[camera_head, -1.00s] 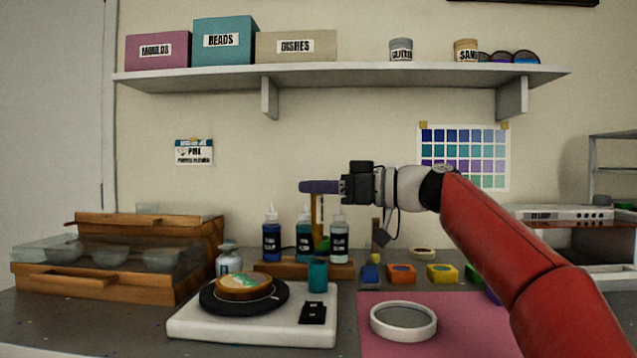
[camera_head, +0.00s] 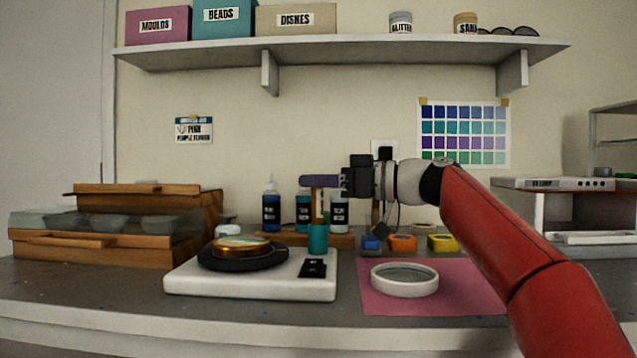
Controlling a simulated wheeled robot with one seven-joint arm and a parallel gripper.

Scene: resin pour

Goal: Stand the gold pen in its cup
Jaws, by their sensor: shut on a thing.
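The gold pen (camera_head: 317,205) hangs upright under my gripper (camera_head: 319,181). The gripper's purple fingers are shut on its upper end. The teal cup (camera_head: 317,239) stands upright directly below the pen in the picture, at the back right edge of the white scale. The pen's lower end meets the cup's rim in the picture. I cannot tell whether the tip is inside the cup, just above it or behind it.
Dropper bottles (camera_head: 271,212) stand in a wooden rack (camera_head: 345,241) close behind the cup. The white scale (camera_head: 190,280) carries a black turntable (camera_head: 215,262). A pink mat (camera_head: 460,285) with a white ring (camera_head: 404,282) lies right. Small coloured blocks (camera_head: 402,243) sit behind it.

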